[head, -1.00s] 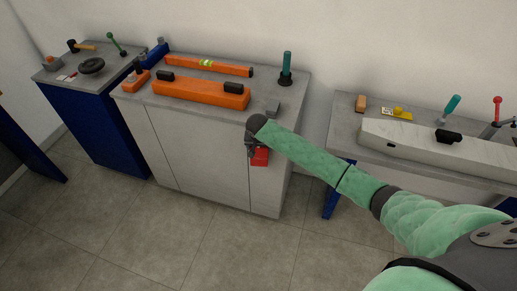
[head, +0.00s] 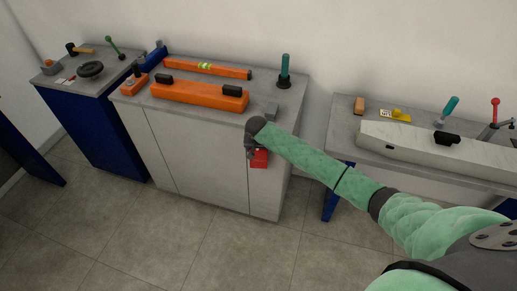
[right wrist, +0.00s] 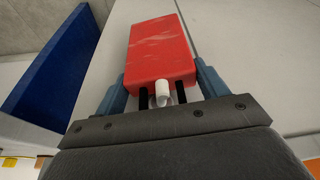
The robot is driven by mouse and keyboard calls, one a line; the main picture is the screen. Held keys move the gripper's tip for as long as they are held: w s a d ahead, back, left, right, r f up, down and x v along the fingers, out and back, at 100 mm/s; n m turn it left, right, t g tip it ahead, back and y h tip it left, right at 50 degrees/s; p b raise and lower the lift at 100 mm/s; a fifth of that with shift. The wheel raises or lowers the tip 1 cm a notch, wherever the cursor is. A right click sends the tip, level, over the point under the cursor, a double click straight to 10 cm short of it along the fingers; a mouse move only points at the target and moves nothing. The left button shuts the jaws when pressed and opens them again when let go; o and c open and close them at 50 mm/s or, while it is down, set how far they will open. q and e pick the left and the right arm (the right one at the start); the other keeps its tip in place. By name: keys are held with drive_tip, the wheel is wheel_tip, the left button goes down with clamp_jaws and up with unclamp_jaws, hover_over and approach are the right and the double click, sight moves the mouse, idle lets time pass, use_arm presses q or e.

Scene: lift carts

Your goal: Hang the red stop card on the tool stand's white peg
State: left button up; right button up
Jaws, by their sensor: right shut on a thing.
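In the right wrist view, the card (right wrist: 160,50) sits between the two blue-grey fingers. A short white peg (right wrist: 163,90) shows at the card's near edge, between the fingers. I cannot tell whether the card is around the peg or only beside it. My left gripper is not in view.
The grey cabinet (head: 205,165) carries an orange level (head: 205,68), an orange tool (head: 200,95) and a teal-handled tool (head: 285,68). A blue cart (head: 95,130) stands left. A grey bench (head: 345,125) stands right, with a gap between. The floor in front is clear.

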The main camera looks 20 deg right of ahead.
drive_tip(key=shift+f, duration=0.75)
